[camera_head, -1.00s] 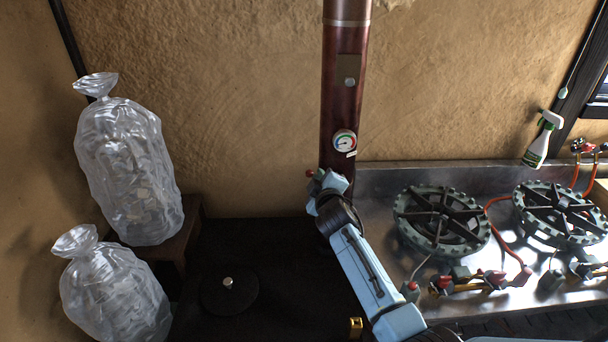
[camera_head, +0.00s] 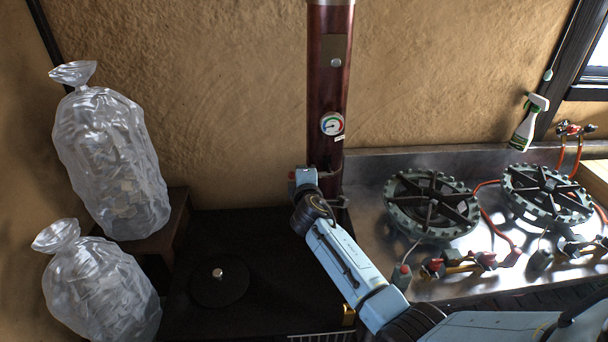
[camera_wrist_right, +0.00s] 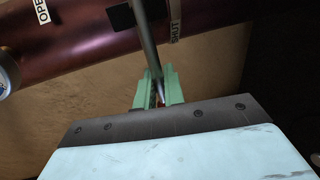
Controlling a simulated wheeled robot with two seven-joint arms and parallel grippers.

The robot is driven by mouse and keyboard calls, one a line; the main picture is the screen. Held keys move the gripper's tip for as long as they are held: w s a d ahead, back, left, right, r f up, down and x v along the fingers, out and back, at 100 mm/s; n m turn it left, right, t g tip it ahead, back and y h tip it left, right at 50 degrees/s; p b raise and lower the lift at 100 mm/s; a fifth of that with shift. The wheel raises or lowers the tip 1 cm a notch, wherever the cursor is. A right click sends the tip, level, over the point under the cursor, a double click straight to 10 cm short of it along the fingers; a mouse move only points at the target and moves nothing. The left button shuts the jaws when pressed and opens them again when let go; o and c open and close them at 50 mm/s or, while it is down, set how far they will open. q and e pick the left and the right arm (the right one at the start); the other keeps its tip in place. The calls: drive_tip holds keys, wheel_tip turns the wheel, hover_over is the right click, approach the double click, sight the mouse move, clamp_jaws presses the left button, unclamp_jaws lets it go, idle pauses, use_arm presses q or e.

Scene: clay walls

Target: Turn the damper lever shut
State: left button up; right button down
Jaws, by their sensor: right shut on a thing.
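The dark red flue pipe (camera_head: 327,80) stands upright against the clay wall, with a round gauge on it. In the wrist view the pipe (camera_wrist_right: 80,35) carries an OPEN label (camera_wrist_right: 27,20) at the left and a SHUT label (camera_wrist_right: 174,28) at the right. The damper lever (camera_wrist_right: 148,45), a thin grey rod, runs from a dark plate beside the SHUT label down between my green fingers. My right gripper (camera_wrist_right: 157,85) is shut on it. In the head view this gripper (camera_head: 303,178) is at the pipe's lower left; the lever is mostly hidden there. My left gripper is not in view.
A black stove top (camera_head: 245,250) lies below the pipe. Two clear bags (camera_head: 112,165) (camera_head: 100,290) stand at the left. A steel counter (camera_head: 385,165) with two burners (camera_head: 430,205) (camera_head: 545,193) and a spray bottle (camera_head: 528,125) is at the right.

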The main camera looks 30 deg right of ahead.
drive_tip(key=shift+d+f, duration=0.1)
drive_tip(key=c, duration=1.6)
unclamp_jaws()
drive_tip(key=p+v, duration=0.1)
drive_tip(key=v, duration=1.2)
drive_tip(key=shift+s, duration=0.2)
